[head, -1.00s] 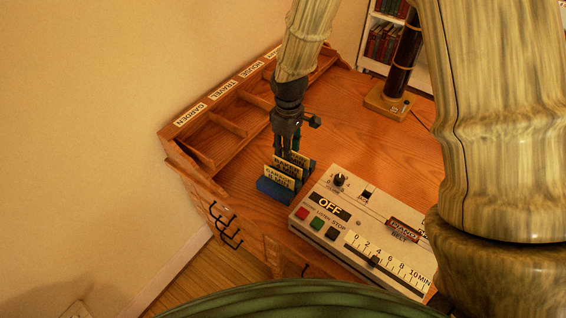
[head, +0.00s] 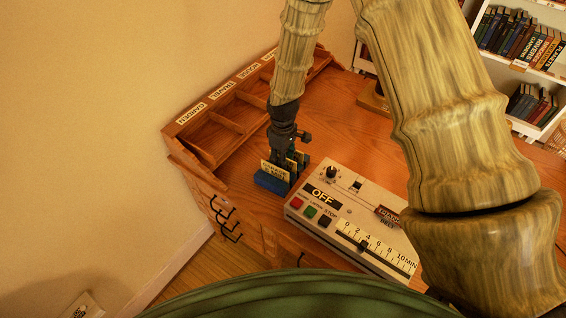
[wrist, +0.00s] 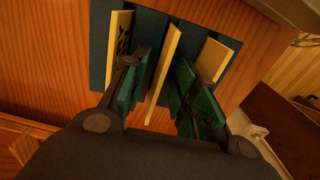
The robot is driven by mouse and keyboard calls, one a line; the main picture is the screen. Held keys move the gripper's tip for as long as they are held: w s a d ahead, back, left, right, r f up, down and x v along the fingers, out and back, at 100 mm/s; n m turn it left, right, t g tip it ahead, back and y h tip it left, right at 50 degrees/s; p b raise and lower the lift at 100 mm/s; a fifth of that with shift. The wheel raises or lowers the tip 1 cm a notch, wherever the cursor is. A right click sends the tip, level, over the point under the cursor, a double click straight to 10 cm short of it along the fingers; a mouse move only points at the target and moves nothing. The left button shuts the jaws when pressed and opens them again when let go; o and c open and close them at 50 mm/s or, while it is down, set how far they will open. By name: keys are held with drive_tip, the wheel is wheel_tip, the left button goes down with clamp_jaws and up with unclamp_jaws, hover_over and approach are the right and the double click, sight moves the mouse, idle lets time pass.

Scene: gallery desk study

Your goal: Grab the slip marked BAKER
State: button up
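A blue slotted holder (head: 270,183) on the desk carries three upright yellow slips. In the head view the front slip (head: 275,170) appears to read GARAGE; the slip behind it, which read BAKER earlier, is mostly covered by my gripper (head: 284,152). In the wrist view my gripper (wrist: 163,88) is open, with its green-padded fingers down on either side of the middle slip (wrist: 162,75). Gaps show between the pads and that slip. The outer slips, left (wrist: 119,45) and right (wrist: 212,60), stand outside the fingers. The middle slip's lettering cannot be read there.
A control box (head: 350,220) marked OFF, with buttons and a minute slider, sits close right of the holder. A labelled wooden compartment rack (head: 215,125) runs along the desk's back left. Bookshelves (head: 520,65) stand at upper right.

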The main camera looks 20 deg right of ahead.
drive_tip(key=shift+w+f, duration=0.3)
drive_tip(key=shift+f, duration=0.05)
drive_tip(key=shift+s+r, duration=0.15)
drive_tip(key=shift+s, duration=0.05)
drive_tip(key=shift+s+r, duration=0.1)
drive_tip(key=shift+c, duration=1)
clamp_jaws()
